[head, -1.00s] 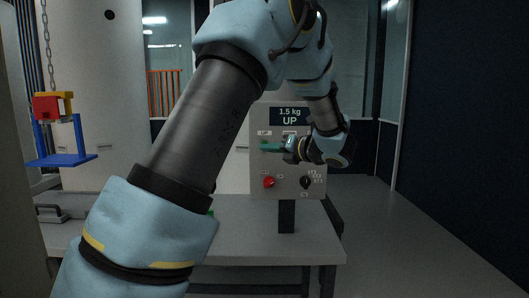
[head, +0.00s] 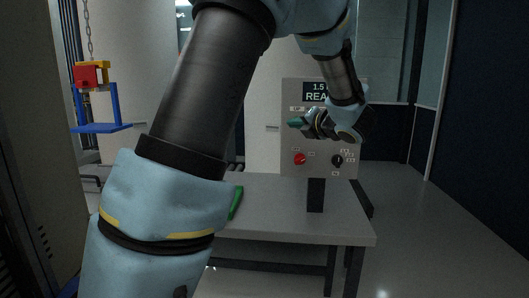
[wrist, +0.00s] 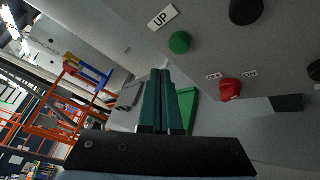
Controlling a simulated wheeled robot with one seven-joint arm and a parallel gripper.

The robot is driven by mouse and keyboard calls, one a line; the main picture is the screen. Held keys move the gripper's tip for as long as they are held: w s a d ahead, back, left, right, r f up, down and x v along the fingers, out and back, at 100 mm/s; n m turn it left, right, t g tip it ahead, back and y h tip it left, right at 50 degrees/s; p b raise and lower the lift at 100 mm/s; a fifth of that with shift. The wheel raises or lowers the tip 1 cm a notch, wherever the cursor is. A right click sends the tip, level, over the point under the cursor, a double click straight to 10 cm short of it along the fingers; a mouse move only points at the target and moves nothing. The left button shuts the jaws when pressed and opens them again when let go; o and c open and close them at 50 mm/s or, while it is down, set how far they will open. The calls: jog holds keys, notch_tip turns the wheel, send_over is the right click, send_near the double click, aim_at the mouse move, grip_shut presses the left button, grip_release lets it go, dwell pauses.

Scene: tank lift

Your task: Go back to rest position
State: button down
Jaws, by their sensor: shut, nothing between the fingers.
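My gripper (head: 297,122) is shut and empty, in front of the grey control panel (head: 290,88) in the head view. Its closed green fingers also show in the wrist view (wrist: 163,100), apart from the panel's buttons. The panel's display (head: 314,92) is partly hidden by my arm; it reads "1.5" and "REA". In the wrist view a green button (wrist: 180,42) sits beside an "UP" label, with a red knob (wrist: 230,89) and a black knob (wrist: 246,10) nearby. My arm crosses the middle of the head view.
The panel stands on a grey table (head: 290,218). A green object (head: 236,203) lies on the table, partly hidden behind my arm. A blue platform (head: 102,127) hangs from a chain at left, with a red and yellow block (head: 88,75) above. Open floor (head: 440,235) lies at right.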

jog(key=s+a+f+m+g+h+p, duration=0.1)
jog(key=s+a+f+m+g+h, duration=0.2)
jog(key=m, duration=0.7)
jog(key=s+a+f+m+g+h+p, duration=0.1)
jog(key=a+f+m+g+h+p, duration=0.1)
jog(key=a+f+m+h, duration=0.6)
jog(key=s+a+f+m+g+y, duration=0.2)
jog(key=s+a+m+g, duration=0.2)
jog(key=s, duration=0.5)
jog(key=s+a+f+m+g+y, duration=0.2)
jog(key=s+a+f+m+g, duration=0.1)
jog(key=s+m, duration=0.6)
jog(key=s+a+g, duration=0.1)
jog(key=a, duration=0.1)
jog(key=shift+a+f+m+y+p, duration=0.15)
jog(key=shift+a+m+y+p, duration=0.15)
jog(key=shift+p, duration=0.1)
